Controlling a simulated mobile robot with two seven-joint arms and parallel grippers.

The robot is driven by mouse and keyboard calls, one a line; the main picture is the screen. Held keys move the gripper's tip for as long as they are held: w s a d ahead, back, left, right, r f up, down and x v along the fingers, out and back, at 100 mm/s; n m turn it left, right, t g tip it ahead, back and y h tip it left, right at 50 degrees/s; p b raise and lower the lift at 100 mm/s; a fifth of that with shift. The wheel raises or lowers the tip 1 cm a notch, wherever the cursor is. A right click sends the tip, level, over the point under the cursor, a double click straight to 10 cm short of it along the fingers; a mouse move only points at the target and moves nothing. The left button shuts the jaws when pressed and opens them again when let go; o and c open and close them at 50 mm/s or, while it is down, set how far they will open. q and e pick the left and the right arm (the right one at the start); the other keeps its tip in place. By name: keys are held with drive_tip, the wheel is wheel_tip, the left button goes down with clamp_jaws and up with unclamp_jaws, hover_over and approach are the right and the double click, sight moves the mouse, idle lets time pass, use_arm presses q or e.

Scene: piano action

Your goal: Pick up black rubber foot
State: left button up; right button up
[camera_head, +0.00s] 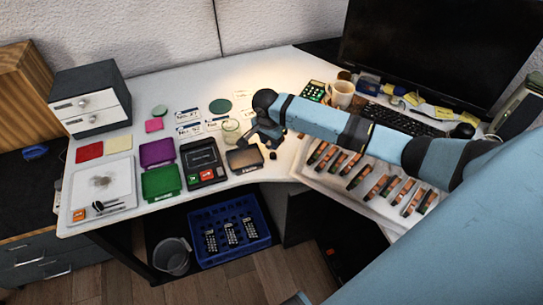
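My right arm reaches in from the right across the desk. Its dark gripper (259,138) points down over the desk, just above the tan-topped dark tray (244,158). The fingers are small and dark here, and I cannot tell whether they are open or shut. A small black round piece (273,155) shows just right of the tray, close below the gripper. It may be the black rubber foot, but it is too small to be sure. A gap between it and the gripper is hard to judge. My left gripper is not in view.
A clear glass jar (231,130) stands just left of the gripper. A black case (203,161) and green tray (161,182) lie farther left. A rack of several wooden parts (367,184) lies under my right arm. A mug (341,94) and monitor (440,45) stand behind.

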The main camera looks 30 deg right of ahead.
sight(273, 154)
drive_tip(key=shift+w+d+f+b, duration=0.15)
drive_tip(key=shift+d+f, duration=0.1)
drive_tip(key=shift+f, duration=1.5)
drive_tip(key=shift+d+f+b, duration=0.15)
drive_tip(key=shift+d+f, duration=0.05)
drive_tip(key=shift+f, duration=1.55)
drive_tip(key=c, duration=0.5)
